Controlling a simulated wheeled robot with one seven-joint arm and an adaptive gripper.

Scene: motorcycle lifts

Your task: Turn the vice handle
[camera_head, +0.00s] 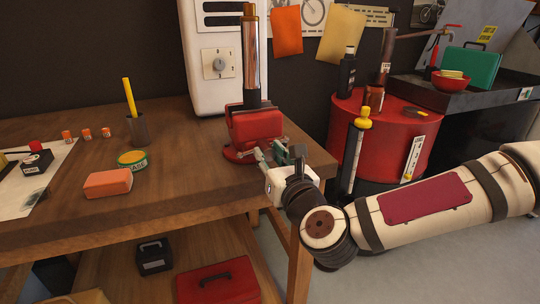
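The red vice (255,127) stands on the right end of the wooden workbench. An upright chrome tube (251,58) with an orange top rises from its jaws. My gripper (272,156) is at the front right of the vice's base, low over the bench corner. Its fingers point left toward the vice. The vice handle cannot be made out clearly; my gripper covers the area where the vice's front would be. Whether the fingers touch or hold anything there is too small to tell.
On the workbench (60,220) are an orange-red block (108,183), a round green-and-yellow tin (132,160) and a cup (138,130) with a yellow stick. A white cabinet (212,60) stands behind. A red drum (400,125) stands right of the bench, behind my arm.

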